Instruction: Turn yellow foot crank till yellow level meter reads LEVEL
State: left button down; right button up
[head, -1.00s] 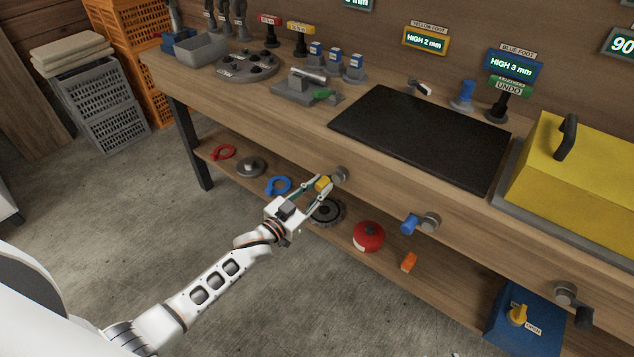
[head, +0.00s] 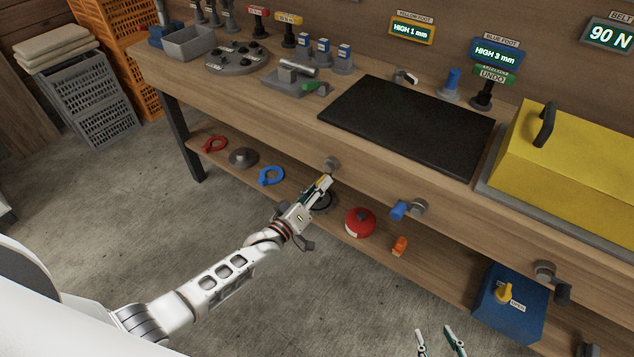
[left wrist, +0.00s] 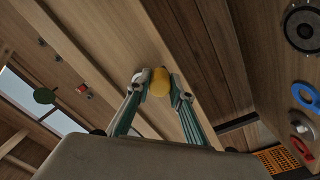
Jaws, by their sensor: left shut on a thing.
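The yellow foot crank is mounted by a grey hub (head: 332,163) on the bench's front edge. My left gripper (head: 325,182) is shut on its yellow handle, mostly hidden by the fingers in the head view. In the left wrist view the yellow handle (left wrist: 160,82) sits between the two fingertips. The yellow level meter (head: 411,31) on the back wall reads HIGH 1 mm. My right gripper (head: 438,338) is at the bottom of the head view, its two fingers apart and empty.
A blue crank (head: 400,210) sticks out from the bench front to the right. A blue foot meter (head: 497,53) reads HIGH 3 mm. A red round item (head: 360,222) and an orange piece (head: 400,245) lie on the lower shelf. The floor in front is clear.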

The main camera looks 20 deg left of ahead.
pick_arm(q)
jog(key=n, duration=0.2)
jog(key=d+n, duration=0.1)
jog(key=n, duration=0.2)
jog(key=shift+s+d+r+n+p, duration=0.25)
jog(key=shift+s+d+n+p, duration=0.1)
jog(key=shift+d+n+p, duration=0.05)
dwell(0.3)
jog(key=c, duration=1.8)
grip_release()
jog(key=v, duration=1.2)
jog(key=shift+d, duration=0.1)
